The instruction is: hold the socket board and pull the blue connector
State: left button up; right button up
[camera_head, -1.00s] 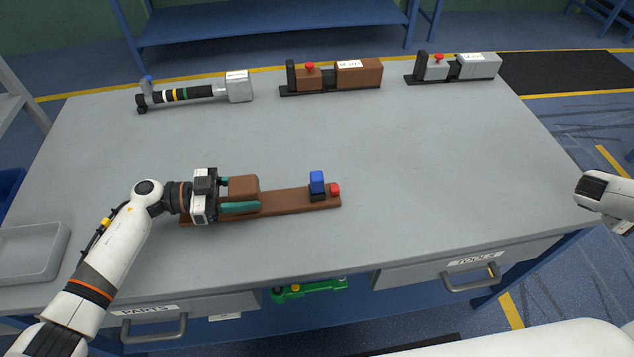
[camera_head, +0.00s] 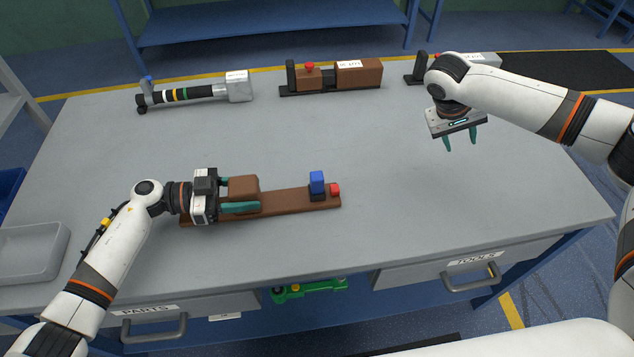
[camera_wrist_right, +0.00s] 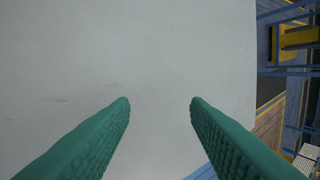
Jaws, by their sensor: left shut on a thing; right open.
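The socket board (camera_head: 290,202) is a long brown plank lying on the table, with a brown block (camera_head: 243,187) at its left part. My right gripper (camera_head: 460,141) is open and empty above the table, well right of the connector and farther back. In the right wrist view its teal fingers (camera_wrist_right: 160,105) are apart over bare table.
A grey tray (camera_head: 62,255) sits at the left edge. The table between connector and right gripper is clear.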

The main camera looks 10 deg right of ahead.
jog(key=a+r+n+y, duration=0.2)
jog(key=a+n+y, duration=0.15)
jog(key=a, duration=1.45)
notch_tip(320, 180, up, 4)
jog(key=n+y, duration=0.2)
jog(key=n, duration=0.2)
send_over(317, 176)
jog(key=shift+w+d, duration=0.1)
jog(key=shift+d, duration=0.05)
jog(key=shift+f, duration=4.4)
grip_shut()
